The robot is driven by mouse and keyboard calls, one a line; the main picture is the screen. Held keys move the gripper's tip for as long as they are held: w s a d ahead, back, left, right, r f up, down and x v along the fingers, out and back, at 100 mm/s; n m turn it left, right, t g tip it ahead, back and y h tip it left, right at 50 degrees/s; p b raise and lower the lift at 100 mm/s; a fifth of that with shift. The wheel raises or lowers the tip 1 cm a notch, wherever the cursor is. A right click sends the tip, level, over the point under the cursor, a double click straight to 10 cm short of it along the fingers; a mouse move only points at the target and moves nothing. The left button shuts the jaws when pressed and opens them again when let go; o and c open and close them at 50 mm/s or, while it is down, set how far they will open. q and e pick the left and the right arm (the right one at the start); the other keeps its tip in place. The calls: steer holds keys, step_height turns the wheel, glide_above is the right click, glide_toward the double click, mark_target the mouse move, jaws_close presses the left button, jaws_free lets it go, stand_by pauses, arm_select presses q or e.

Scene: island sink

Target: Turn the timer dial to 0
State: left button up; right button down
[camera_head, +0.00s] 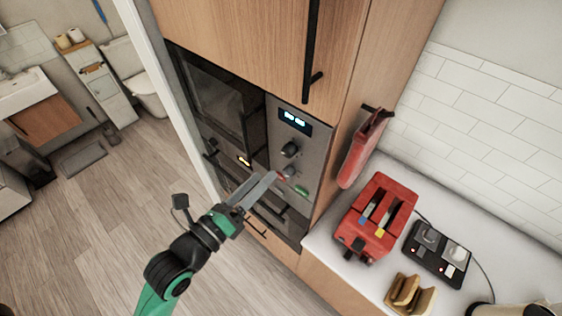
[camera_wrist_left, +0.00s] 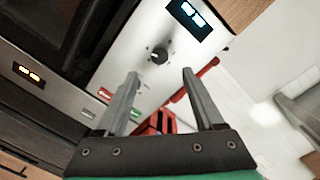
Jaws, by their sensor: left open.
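The timer dial appears to be the dark round knob (camera_head: 290,149) on the steel control panel of the upper built-in appliance, below a lit blue display (camera_head: 295,118). In the left wrist view the dial (camera_wrist_left: 158,56) shows just beyond and between my fingertips, with small marks around it that are too small to read. My left gripper (camera_head: 264,182) is open and empty, its fingers pointing toward the panel from the lower left. In the left wrist view its two fingers (camera_wrist_left: 160,75) are spread apart, and neither visibly touches the dial. My right gripper is in neither view.
A red button (camera_wrist_left: 105,94) and a green button (camera_head: 301,191) sit low on the panel. A lower appliance has an amber display (camera_wrist_left: 29,74). A red cloth (camera_head: 362,150) hangs on the cabinet side. A red toaster (camera_head: 375,217) stands on the right counter. Open floor lies left.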

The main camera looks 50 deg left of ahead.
mark_target(286, 154)
arm_select(q)
steer(key=w, duration=0.4)
steer(key=w+a+b, duration=0.1)
steer(key=w, duration=0.2)
steer(key=shift+a, duration=0.1)
steer(key=shift+w+a, duration=0.1)
steer(key=shift+w, duration=0.35)
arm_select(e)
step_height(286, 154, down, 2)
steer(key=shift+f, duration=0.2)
arm_select(q)
jaws_close()
